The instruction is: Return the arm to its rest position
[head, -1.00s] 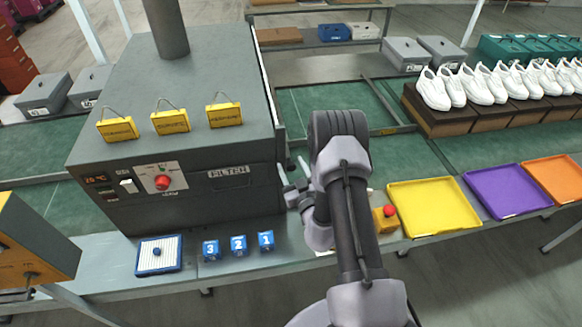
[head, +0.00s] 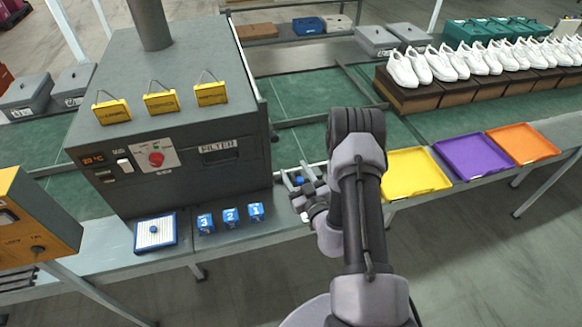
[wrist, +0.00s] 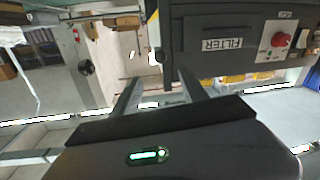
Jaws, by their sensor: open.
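My arm rises from the bottom of the head view and folds over, with my gripper (head: 294,172) low beside it, near the right side of the grey oven-like machine (head: 190,150). The two fingers are apart. In the wrist view my gripper (wrist: 158,92) shows both fingers spread, with nothing clearly held between them. A small blue spot shows by the fingers in the head view; I cannot tell what it is. The wrist view is tilted and shows the machine's FILTER label and red knob at the upper right.
A yellow tray (head: 414,172), purple tray (head: 472,157) and orange tray (head: 523,146) lie right of my arm. White shoes (head: 470,62) stand behind.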

